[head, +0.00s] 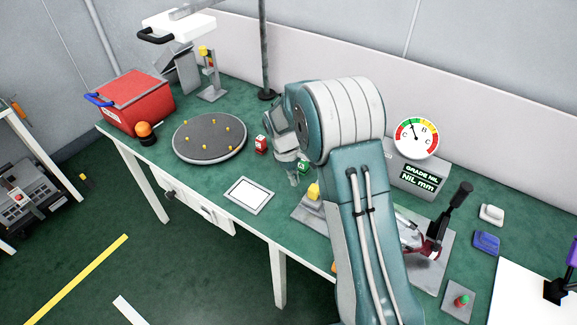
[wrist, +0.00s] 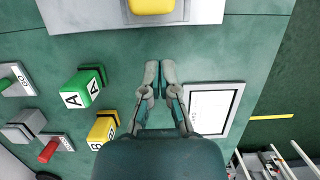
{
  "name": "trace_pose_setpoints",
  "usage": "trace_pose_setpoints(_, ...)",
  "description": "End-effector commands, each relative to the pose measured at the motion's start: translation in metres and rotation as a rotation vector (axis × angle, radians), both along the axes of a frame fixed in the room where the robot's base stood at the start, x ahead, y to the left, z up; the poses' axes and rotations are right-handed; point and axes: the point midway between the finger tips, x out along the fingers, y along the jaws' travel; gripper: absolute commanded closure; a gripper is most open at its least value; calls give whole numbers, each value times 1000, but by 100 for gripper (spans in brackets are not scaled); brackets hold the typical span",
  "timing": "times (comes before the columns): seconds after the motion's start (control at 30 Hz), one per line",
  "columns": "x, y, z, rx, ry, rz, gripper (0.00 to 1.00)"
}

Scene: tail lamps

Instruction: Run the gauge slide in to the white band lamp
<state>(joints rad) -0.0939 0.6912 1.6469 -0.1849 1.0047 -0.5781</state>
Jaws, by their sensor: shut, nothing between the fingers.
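My gripper (head: 291,176) is shut and empty above the green bench, between the framed white panel and the grey base plate. In the wrist view its fingertips (wrist: 160,74) point toward a yellow block (wrist: 152,5), apart from it. This yellow block (head: 313,191), which looks like the slide's knob, sits on the grey base plate (head: 304,212), partly hidden behind my arm. The gauge dial (head: 416,137) stands on a grey box whose display (head: 422,177) reads GRADE NIL, NIL mm. I cannot make out a white band lamp; my arm hides much of the fixture.
A black-handled lever clamp (head: 455,210) stands right of my arm. A round grey turntable (head: 209,138) with yellow pegs and a red bin (head: 135,98) are at left. A framed white panel (head: 250,195) lies near the front edge. Lettered blocks (wrist: 84,88) stand beside my gripper.

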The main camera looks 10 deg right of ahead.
Motion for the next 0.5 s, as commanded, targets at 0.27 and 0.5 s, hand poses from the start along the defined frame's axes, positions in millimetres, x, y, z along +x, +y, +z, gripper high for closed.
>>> trace_pose_setpoints(0.27, -19, -20, 3, 1, -5, -2, 100)
trace_pose_setpoints(0.5, -20, -21, 3, 0, -4, -1, 100)
